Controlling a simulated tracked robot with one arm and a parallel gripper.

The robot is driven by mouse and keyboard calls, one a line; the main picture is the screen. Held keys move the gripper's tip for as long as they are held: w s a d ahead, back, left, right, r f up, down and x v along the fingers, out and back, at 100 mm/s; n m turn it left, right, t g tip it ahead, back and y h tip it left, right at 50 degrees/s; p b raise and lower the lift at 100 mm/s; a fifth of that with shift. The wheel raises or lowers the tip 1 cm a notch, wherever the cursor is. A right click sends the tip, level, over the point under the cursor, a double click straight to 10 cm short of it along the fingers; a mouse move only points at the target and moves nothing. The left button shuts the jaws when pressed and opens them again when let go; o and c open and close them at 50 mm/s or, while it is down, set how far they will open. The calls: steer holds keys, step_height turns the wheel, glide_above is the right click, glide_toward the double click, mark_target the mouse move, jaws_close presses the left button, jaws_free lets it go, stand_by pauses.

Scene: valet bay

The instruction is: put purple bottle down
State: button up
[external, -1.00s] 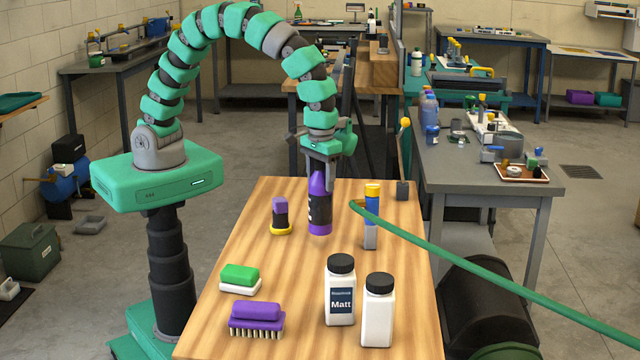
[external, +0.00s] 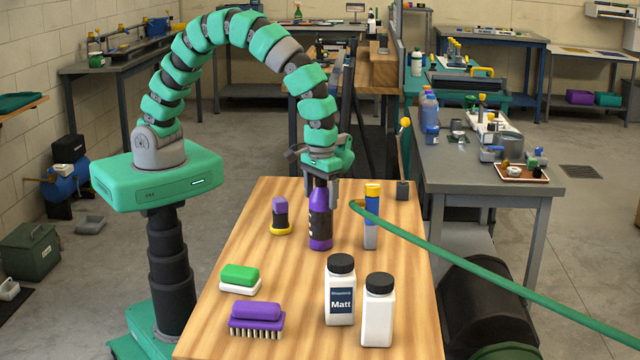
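The purple bottle (external: 320,230), with a dark label and dark cap, is upright on the wooden table (external: 290,330) near its middle; its base appears to rest on the tabletop. My gripper (external: 322,188) points down at the bottle's top. Its fingers look spread on either side of the bottle's neck, with a gap around the cap, so it looks open. The far side of the bottle and exact finger contact are hidden.
A small purple-topped black item (external: 280,218) is left.

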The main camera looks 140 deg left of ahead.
step_height(320, 180, up, 12)
steer(key=shift+r, duration=0.15)
stand_by(0.6)
steer(key=w+d+r+m+t+y, duration=0.15)
steer(key=d+r+m+t, duration=0.35)
steer(key=r, duration=0.8)
steer(key=w+d+r+m+t, duration=0.2)
steer(key=d+r+m+t, duration=0.3)
steer(key=r, duration=0.8)
steer(key=s+d+r+m+t, duration=0.2)
steer(key=s+d+r+m, duration=0.2)
steer(key=r, duration=0.8)
steer(key=s+d+r+m+t+h, duration=0.1)
steer(key=s+d+r+m+t, duration=0.2)
steer(key=r, duration=0.9)
steer(key=s+d+m, duration=0.1)
steer(key=s+d, duration=0.2)
steer(key=d, duration=0.2)
steer(key=shift+s, duration=0.3)
